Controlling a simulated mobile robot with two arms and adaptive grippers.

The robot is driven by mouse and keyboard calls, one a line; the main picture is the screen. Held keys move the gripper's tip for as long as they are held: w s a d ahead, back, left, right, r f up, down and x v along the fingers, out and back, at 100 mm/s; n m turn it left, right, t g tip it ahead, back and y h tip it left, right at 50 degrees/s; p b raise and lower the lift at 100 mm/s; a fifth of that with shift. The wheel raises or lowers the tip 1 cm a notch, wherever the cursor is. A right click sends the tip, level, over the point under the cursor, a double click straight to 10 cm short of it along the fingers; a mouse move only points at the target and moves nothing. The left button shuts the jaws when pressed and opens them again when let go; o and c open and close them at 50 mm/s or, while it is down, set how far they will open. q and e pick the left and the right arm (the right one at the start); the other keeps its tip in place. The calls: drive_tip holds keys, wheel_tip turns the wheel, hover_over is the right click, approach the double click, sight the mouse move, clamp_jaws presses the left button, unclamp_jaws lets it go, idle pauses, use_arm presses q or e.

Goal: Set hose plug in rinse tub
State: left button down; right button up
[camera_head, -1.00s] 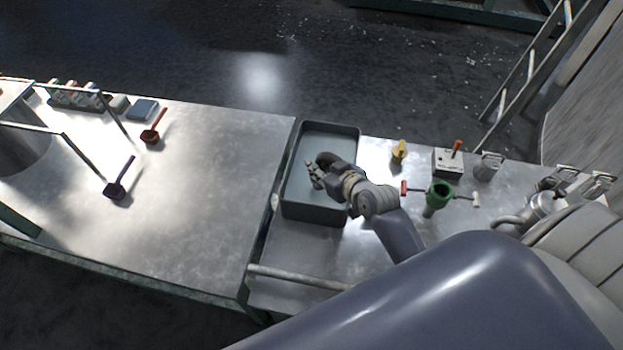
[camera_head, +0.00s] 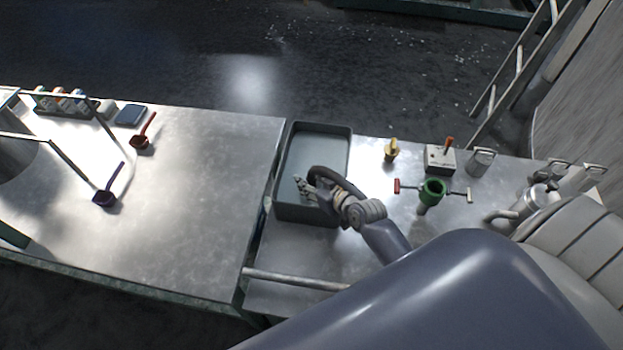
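The rinse tub is probably the grey rectangular tub (camera_head: 341,143) on the metal bench. My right gripper (camera_head: 308,187) reaches over the tub's near half from the right. A small pale grey ridged piece (camera_head: 302,187) shows at its tip, inside the tub's outline. I cannot tell whether this is the hose plug or part of the fingers, nor whether it touches the tub floor. A dark curved part arches above the gripper. The gripper's opening is too small and covered to judge. My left gripper is out of view.
Right of the tub stand a yellow piece (camera_head: 391,151), a grey box (camera_head: 440,158) with an orange knob, a metal cup (camera_head: 481,162) and a green clamp-like holder (camera_head: 433,190).

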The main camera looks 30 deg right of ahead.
drive_tip(key=shift+r, duration=0.25)
drive_tip(key=shift+s+r, duration=0.1)
drive_tip(key=shift+s, duration=0.2)
drive_tip(key=v, duration=1.1)
drive_tip(key=shift+s+p, duration=0.15)
drive_tip(key=shift+p, duration=0.15)
